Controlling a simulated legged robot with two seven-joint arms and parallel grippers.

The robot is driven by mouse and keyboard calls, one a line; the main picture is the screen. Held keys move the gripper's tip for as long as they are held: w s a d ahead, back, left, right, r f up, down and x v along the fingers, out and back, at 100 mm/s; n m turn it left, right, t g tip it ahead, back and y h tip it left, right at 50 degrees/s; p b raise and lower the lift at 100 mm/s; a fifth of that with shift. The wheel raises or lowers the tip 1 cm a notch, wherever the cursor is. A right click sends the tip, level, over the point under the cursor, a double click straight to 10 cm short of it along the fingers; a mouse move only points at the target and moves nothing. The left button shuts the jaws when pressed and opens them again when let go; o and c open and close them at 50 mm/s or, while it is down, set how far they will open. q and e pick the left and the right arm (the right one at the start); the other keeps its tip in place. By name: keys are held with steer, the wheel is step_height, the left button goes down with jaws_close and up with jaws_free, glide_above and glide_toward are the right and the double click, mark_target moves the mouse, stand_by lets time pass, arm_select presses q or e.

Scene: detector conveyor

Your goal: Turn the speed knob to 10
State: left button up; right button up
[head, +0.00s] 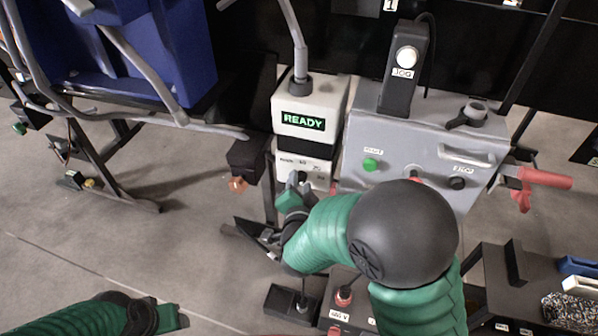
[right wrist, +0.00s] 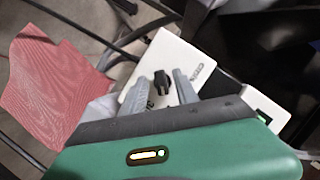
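The speed knob is a small black knob (right wrist: 161,82) on a white panel (right wrist: 182,50) in the right wrist view. My right gripper (right wrist: 165,82) has its two grey fingers apart, one on each side of the knob as seen there. I cannot tell whether they touch it. In the head view my right gripper (head: 298,180) is at the white control box's lower front panel (head: 318,167), below the green READY display (head: 304,120). The knob and its scale are mostly hidden there.
A blue bin (head: 185,50) is at upper left.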

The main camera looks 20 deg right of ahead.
steer(key=shift+d, duration=0.1)
steer(key=shift+r, duration=0.1)
steer(key=shift+s, duration=0.1)
steer(key=shift+a, duration=0.25)
steer(key=shift+c, duration=2.1)
jaws_close()
steer(key=shift+d, duration=0.1)
steer(key=shift+r, duration=0.1)
